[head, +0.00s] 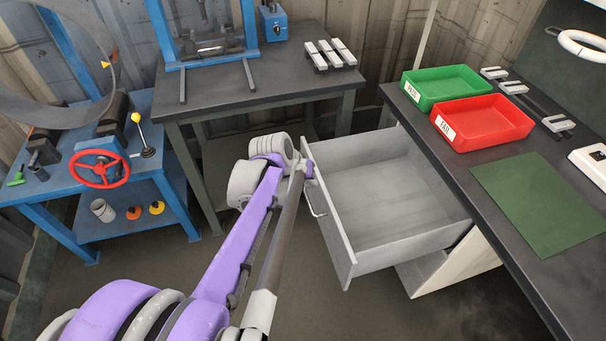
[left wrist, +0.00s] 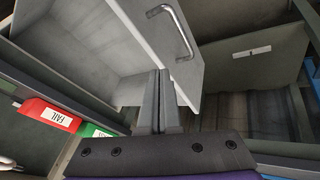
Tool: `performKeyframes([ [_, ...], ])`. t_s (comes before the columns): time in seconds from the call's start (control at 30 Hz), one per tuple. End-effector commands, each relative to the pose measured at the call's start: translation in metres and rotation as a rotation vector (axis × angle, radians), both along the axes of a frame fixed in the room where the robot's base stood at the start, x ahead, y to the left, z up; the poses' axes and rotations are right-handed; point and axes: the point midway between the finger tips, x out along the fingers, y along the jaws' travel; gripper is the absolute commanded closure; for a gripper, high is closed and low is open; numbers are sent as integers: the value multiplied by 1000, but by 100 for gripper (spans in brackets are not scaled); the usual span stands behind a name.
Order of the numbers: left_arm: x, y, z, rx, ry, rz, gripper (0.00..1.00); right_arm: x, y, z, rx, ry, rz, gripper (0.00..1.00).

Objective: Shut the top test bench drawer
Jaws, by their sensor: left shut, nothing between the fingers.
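The grey test bench drawer (head: 385,205) is pulled far out from under the dark-topped bench (head: 475,175) at the right in the head view. It looks empty. Its front panel (head: 326,225) faces left and carries a metal bar handle (head: 314,198). The handle also shows in the left wrist view (left wrist: 177,30). My left gripper (head: 300,163) is at the far end of the front panel, near its top edge. In the left wrist view its fingers (left wrist: 160,78) are together and empty, beside the panel. I cannot tell whether they touch it. My right gripper is not in view.
A green tray (head: 443,88) and a red tray (head: 482,123) stand on the bench, with a green mat (head: 540,200). A dark table (head: 255,85) stands behind. A blue stand with a red wheel (head: 99,169) is at left. Floor left of the drawer is partly clear.

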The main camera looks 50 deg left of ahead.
Motion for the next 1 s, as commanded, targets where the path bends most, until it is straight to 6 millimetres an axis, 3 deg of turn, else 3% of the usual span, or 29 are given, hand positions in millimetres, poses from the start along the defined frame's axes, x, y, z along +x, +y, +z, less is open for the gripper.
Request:
performKeyframes([
  [0.03, -1, 38, -17, -13, -20, 74, 100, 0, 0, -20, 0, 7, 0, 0],
  [0.1, -3, 77, -26, -31, -52, 149, 100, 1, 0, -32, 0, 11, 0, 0],
  [0.2, -10, 120, -35, -48, -90, 226, 100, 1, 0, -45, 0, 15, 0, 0],
  [0.3, -16, 145, -38, -56, -115, 269, 100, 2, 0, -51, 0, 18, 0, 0],
  [0.53, -9, 158, -53, -59, -127, 286, 100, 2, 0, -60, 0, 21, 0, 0],
  [0.9, 36, 170, -117, -60, -125, 284, 100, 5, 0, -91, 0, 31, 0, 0],
  [1.0, 51, 166, -120, -60, -126, 284, 100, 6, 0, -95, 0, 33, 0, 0],
])
